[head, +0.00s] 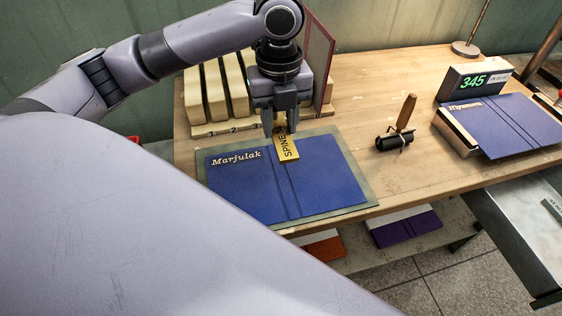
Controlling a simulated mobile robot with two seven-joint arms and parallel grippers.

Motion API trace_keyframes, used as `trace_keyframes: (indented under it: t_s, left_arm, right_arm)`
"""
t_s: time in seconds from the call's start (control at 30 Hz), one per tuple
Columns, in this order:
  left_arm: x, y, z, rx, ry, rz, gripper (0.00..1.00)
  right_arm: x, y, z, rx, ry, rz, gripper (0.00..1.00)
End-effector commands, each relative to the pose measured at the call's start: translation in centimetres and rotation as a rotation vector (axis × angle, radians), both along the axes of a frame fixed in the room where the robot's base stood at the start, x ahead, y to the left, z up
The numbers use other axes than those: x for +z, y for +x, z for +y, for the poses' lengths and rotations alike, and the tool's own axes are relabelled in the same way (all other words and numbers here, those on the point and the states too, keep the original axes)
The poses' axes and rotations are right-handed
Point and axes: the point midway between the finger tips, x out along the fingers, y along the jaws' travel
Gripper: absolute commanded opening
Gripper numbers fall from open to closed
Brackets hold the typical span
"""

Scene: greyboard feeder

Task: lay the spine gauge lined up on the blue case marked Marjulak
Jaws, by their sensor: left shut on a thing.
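The spine gauge (287,150) is a small yellow strip lettered SPINE. My left gripper (281,128) is shut on its upper end, with the fingers pointing down. The blue case marked Marjulak (240,186) lies open and flat on a green mat (361,190) at the front left of the table. The gauge is over the upper middle of this case, close to the grooves of its spine, and looks slightly tilted to them. I cannot tell whether it touches the case. My right gripper is not in view.
Pale blocks in a numbered rack (213,92) and a reddish upright panel (319,60) stand behind my left gripper. A wooden-handled roller (396,138) lies mid-table. A second blue case (508,122) and a display reading 345 (473,81) are at right.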

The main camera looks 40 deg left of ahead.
Motion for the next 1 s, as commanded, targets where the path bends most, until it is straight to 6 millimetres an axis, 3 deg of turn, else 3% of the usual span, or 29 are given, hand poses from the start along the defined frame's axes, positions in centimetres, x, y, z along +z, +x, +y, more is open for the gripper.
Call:
trace_keyframes:
  t_s: [0.1,0.3,0.53,0.77,1.0]
  left_arm:
    - [-3.4,-0.1,0.1,0.002,0.002,0.002,0.00]
    - [-6.8,0.0,0.0,0.001,0.001,-0.001,0.00]
    - [-8.4,0.0,0.0,0.002,0.000,0.000,0.00]
    - [-11.7,0.0,0.0,0.001,0.001,-0.001,0.00]
    - [-11.8,0.1,0.0,0.001,0.000,-0.004,0.00]
  right_arm:
    - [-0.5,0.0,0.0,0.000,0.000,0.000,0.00]
    - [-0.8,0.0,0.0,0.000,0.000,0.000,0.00]
    - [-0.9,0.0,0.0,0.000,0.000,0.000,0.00]
    - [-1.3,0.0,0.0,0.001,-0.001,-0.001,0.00]
    - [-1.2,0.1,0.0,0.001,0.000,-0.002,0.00]
